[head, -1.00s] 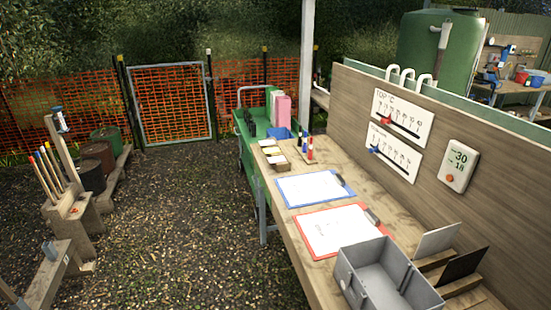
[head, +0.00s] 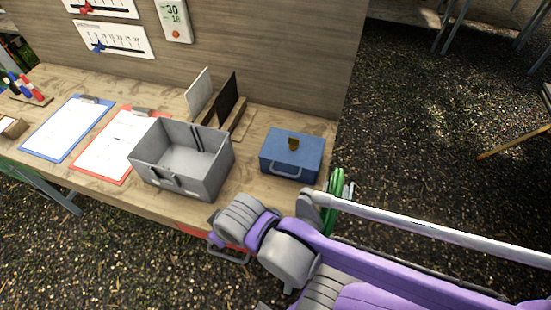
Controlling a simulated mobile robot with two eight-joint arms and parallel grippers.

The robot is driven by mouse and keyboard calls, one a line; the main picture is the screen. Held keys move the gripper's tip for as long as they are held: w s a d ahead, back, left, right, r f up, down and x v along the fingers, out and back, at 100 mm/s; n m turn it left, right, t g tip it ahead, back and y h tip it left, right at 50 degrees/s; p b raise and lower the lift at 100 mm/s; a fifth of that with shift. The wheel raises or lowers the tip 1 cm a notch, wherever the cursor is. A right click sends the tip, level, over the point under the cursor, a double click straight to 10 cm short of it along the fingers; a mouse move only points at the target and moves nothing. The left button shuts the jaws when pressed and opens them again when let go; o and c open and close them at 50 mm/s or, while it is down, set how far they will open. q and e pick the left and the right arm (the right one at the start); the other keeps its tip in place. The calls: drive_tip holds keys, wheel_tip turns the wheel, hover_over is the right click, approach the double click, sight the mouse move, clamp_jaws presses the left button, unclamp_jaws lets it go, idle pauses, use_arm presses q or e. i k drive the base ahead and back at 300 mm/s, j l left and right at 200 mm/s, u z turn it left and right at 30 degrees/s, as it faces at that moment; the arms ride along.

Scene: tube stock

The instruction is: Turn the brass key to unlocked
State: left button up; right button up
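A small blue metal box (head: 291,158) with a grey handle on its front sits near the right end of the wooden bench. A brass-coloured piece (head: 293,143), apparently the brass key or its lock, is on its lid. Its exact turn is too small to read. My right arm, purple and grey, reaches in from the lower right, in front of the bench edge. Its far end (head: 217,237) is below and left of the blue box, apart from it. Its gripper fingers cannot be made out. My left gripper is not in view.
An open grey bin (head: 182,160) stands left of the blue box. Red (head: 108,144) and blue (head: 64,127) clipboards lie farther left. Upright panels (head: 226,98) stand behind. A green round object (head: 335,203) and a pale pole (head: 430,230) are near the bench's right corner.

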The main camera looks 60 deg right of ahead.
sight(294, 142)
drive_tip(key=z, duration=2.1)
